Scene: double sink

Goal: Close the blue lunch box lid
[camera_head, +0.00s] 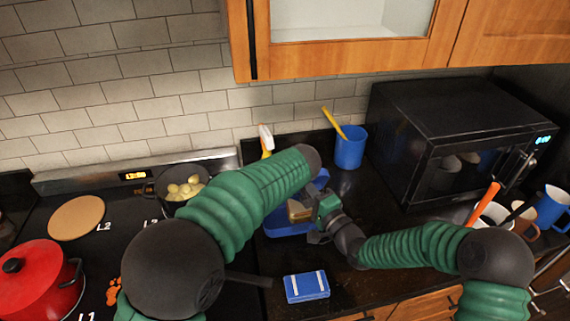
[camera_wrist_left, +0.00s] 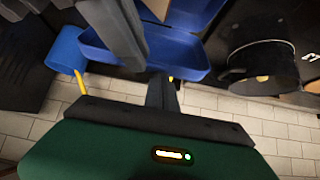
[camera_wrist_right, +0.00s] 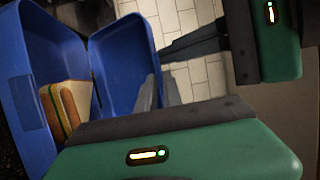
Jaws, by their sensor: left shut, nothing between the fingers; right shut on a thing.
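The blue lunch box (camera_head: 285,229) stands open on the dark counter, partly hidden by my left arm. In the right wrist view its base (camera_wrist_right: 30,110) holds a sandwich (camera_wrist_right: 65,105), and its lid (camera_wrist_right: 122,55) stands raised beside the base. My right gripper (camera_wrist_right: 162,88) is shut on the lid's edge, with the fingers on either side of it. My left gripper (camera_wrist_left: 162,88) is shut and empty, close to the lid's outer side; my left arm hides it in the head view. Its fingers also show in the right wrist view (camera_wrist_right: 195,45), pointing at the lid.
A blue cup (camera_head: 350,148) with a yellow utensil stands behind, beside the black microwave (camera_head: 450,135). A small blue box with white bands (camera_head: 306,287) lies at the counter's front. The stove at left holds a red pot (camera_head: 38,285) and a dark pan (camera_head: 168,178).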

